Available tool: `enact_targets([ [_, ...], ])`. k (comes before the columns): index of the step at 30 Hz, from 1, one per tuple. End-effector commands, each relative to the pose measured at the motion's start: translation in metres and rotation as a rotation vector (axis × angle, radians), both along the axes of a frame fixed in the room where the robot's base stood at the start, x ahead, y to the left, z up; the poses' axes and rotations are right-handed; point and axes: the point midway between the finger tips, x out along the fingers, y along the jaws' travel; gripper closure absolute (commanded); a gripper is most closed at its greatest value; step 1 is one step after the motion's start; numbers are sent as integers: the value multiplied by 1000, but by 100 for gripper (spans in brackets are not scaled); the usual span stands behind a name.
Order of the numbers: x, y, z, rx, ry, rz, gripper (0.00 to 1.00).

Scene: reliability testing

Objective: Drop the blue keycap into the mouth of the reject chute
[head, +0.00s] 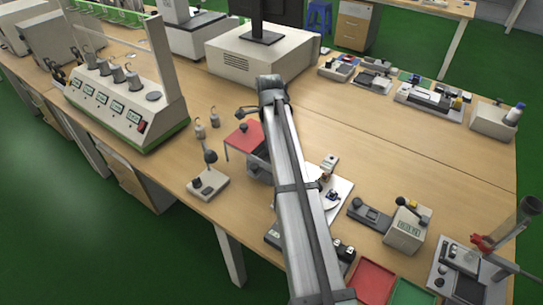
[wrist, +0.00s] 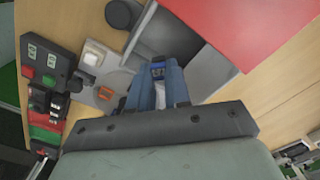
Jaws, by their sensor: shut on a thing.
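My gripper (wrist: 158,72) is shut on the blue keycap (wrist: 158,65), a small blue piece between the fingertips in the wrist view. A grey open-topped box (wrist: 210,72) with a red panel (wrist: 250,22) beside it looks like the reject chute. Its grey walls lie just beyond and to the right of the fingertips, with the keycap over or near its opening; the exact height cannot be told. In the head view the red panel (head: 244,137) shows left of my arm, which hides part of the grey box and all of the gripper tips.
A small stand with a dark knob (head: 208,183) is left of the chute. A white plate (head: 340,190) with small parts, a lever device (head: 407,230) and red and green trays (head: 372,282) lie to the right. The table behind the arm has clear room.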

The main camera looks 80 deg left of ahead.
Motion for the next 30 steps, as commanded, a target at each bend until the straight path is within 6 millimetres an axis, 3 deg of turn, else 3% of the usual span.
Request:
enact_targets([
  [6,0,0,-13,-1,0,0,100],
  [14,0,0,-14,0,0,0,100],
  [15,0,0,-14,0,0,0,79],
  [21,0,0,-14,0,0,0,60],
  [24,0,0,-14,0,0,0,53],
  [30,0,0,-13,0,0,0,53],
])
